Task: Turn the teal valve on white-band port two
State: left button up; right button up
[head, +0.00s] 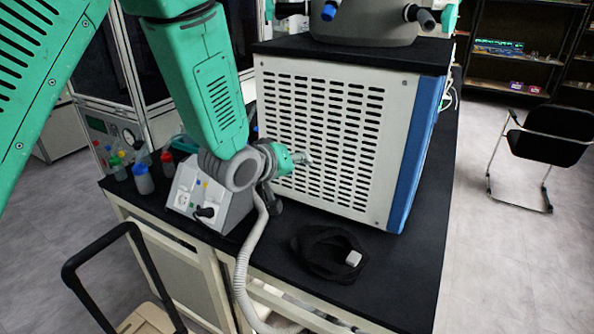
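The freeze dryer is a white slotted cabinet (330,140) with a blue side edge, standing on the dark bench. On its black top sits a grey drum (365,25), cut off by the top of the picture. Ports stick out around the drum. One shows a blue valve (330,9), and one at the right ends in a teal piece (450,17). I cannot make out a white band or port numbers. My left gripper (303,158) is in front of the slotted panel, well below the ports. Its fingers are small and seen side-on, so their opening is unclear. My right gripper is out of view.
A grey control box (210,197) stands behind my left arm, with small bottles (143,178) beside it. A coiled black cable (328,255) lies on the bench front. A cart handle (100,245) is at lower left. A black chair (548,138) stands on open floor at right.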

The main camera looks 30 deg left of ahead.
pick_arm(q)
jog(key=shift+f, duration=0.25)
jog(key=shift+d, duration=0.1)
notch_tip(320, 180, up, 32)
jog(key=w+n+t+y+p, duration=0.1)
jog(key=w+t+y+p, duration=0.3)
jog(key=t, duration=0.5)
jog(key=shift+y, duration=0.5)
jog(key=p+x, duration=0.1)
jog(key=x, duration=0.3)
jog(key=p+x, duration=0.1)
jog(key=x, duration=0.3)
jog(key=p+x, duration=0.2)
jog(key=x, duration=0.2)
jog(key=shift+w+d+r, duration=0.1)
jog(key=shift+w+d, duration=0.15)
jog(key=shift+d, duration=0.05)
jog(key=shift+s, duration=0.1)
grip_shut()
